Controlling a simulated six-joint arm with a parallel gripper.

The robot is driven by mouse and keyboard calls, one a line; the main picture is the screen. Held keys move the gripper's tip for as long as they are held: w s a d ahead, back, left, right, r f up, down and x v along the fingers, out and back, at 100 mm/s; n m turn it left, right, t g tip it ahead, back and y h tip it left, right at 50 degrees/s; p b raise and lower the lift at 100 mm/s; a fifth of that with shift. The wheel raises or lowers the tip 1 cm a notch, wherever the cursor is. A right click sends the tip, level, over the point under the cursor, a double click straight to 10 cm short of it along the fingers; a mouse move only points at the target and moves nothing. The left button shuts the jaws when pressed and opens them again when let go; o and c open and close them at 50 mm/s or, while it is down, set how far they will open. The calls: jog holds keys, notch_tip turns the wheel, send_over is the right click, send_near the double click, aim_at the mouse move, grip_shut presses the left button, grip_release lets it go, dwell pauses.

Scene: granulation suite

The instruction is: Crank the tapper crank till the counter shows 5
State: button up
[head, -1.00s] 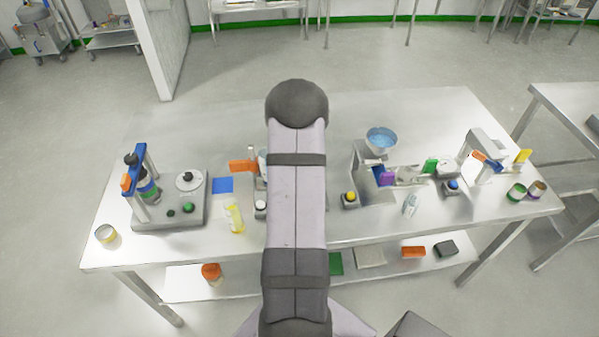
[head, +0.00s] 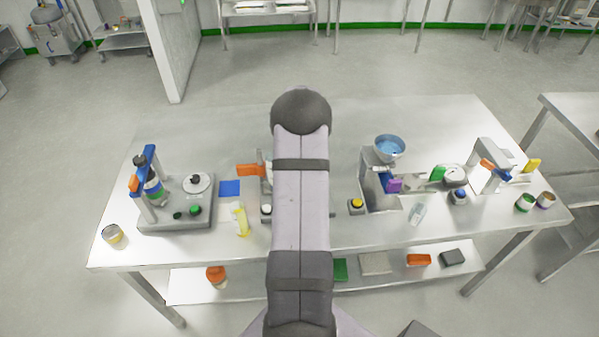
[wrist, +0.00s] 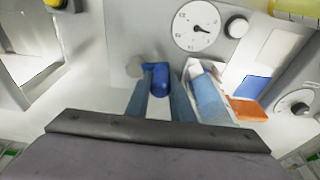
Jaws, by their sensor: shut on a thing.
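In the wrist view, the crank's blue handle (wrist: 159,79) sits beside a round grey hub (wrist: 135,68) on a pale housing. My gripper (wrist: 160,95) is shut on this handle, with one blue finger on each side. A round white dial (wrist: 196,26) with numbers and a dark pointer is on the housing just beyond; its pointer leans right, but the figures are too small to read surely. In the head view my arm hides the crank, the dial and my gripper.
A white, blue-sided item (wrist: 208,92) stands close to my right finger, with an orange block (wrist: 246,109) beyond. In the head view, a stirrer-like station (head: 176,212) stands left and a blue bowl (head: 390,148) right.

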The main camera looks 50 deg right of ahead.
jog(key=shift+d+r, duration=0.1)
jog(key=shift+d, duration=0.05)
jog(key=shift+w+d, duration=0.7)
jog(key=shift+d, duration=0.2)
jog(key=shift+w+d+f, duration=0.1)
jog(key=shift+d+f, duration=0.1)
jog(key=shift+d, duration=0.9)
